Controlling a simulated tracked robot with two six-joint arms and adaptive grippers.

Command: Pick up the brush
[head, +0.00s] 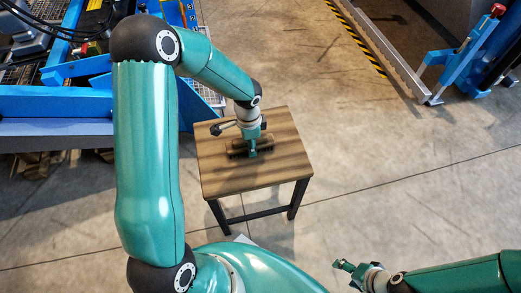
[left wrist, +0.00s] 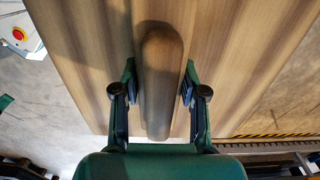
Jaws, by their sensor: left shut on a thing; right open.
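The brush (left wrist: 160,95) is a long wooden piece with a rounded end, lying between the fingers of my left gripper (left wrist: 159,72) in the left wrist view. My left gripper is shut on it, one finger at each long side. In the head view my left gripper (head: 253,151) is over the small wooden table (head: 220,181), with the brush (head: 238,151) partly hidden under it. I cannot tell whether the brush touches the tabletop; its bristles are hidden. My right gripper (head: 345,266) is open and empty, low at the front right, away from the table.
The tabletop is otherwise bare around the brush. A blue metal frame (head: 60,103) stands left of the table. Blue equipment with a red knob (head: 497,10) is at the far right. The concrete floor right of the table is clear.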

